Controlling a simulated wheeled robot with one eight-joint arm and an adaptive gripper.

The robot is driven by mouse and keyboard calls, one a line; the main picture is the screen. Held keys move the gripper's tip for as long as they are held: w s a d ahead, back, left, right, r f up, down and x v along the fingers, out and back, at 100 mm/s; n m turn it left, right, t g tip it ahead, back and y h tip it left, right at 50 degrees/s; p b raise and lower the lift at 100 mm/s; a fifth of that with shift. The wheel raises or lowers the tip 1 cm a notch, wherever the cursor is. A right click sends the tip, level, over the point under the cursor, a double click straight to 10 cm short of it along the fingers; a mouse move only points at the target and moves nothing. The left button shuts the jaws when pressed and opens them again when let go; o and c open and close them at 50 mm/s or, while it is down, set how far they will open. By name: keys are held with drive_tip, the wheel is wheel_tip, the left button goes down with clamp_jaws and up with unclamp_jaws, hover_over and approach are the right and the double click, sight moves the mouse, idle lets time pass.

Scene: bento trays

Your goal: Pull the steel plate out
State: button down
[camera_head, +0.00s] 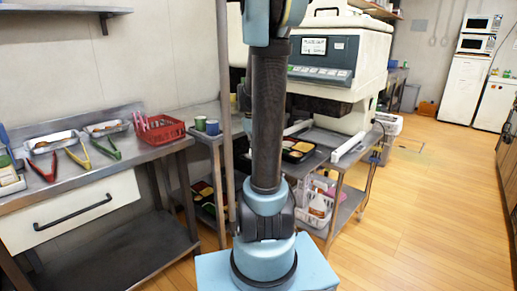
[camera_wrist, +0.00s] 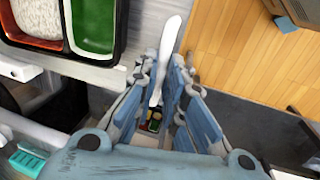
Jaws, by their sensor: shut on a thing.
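In the head view a flat grey steel plate (camera_head: 324,138) lies under the front of the white machine, between two white rails. My gripper (camera_wrist: 168,66) shows in the wrist view, its fingers closed around a narrow pale strip (camera_wrist: 171,38). The strip stands out past the fingertips and runs back between the fingers. I cannot tell whether it is part of the plate. A grey surface beside a bento tray (camera_wrist: 127,33) lies left of the fingers. In the head view my arm hides the gripper.
The white machine (camera_head: 345,50) stands above a steel stand holding a black bento tray (camera_head: 298,149). A white basket (camera_head: 318,207) sits on its lower shelf. At left, a steel table (camera_head: 85,178) holds tongs and a red basket (camera_head: 160,131).

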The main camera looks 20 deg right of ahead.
drive_tip(key=c, duration=1.7)
unclamp_jaws()
drive_tip(key=shift+w+a, duration=0.1)
drive_tip(key=shift+w, duration=0.1)
drive_tip(key=shift+o, duration=0.2)
drive_tip(key=shift+s, duration=0.1)
wheel_tip(320, 180, up, 12)
drive_tip(key=s+a, duration=0.1)
drive_tip(key=a, duration=0.1)
drive_tip(key=shift+f, duration=0.15)
drive_tip(key=s+a+f+m+y, duration=0.1)
drive_tip(key=s+a+f+m, duration=0.2)
drive_tip(key=s+f, duration=0.5)
drive_tip(key=s+a+f+m+t, duration=0.1)
drive_tip(key=s+a+f+m, duration=0.2)
drive_tip(key=s, duration=1.3)
drive_tip(key=a+f, duration=0.3)
drive_tip(key=f, duration=0.2)
drive_tip(key=shift+f+y, duration=0.25)
drive_tip(key=shift+y, duration=0.15)
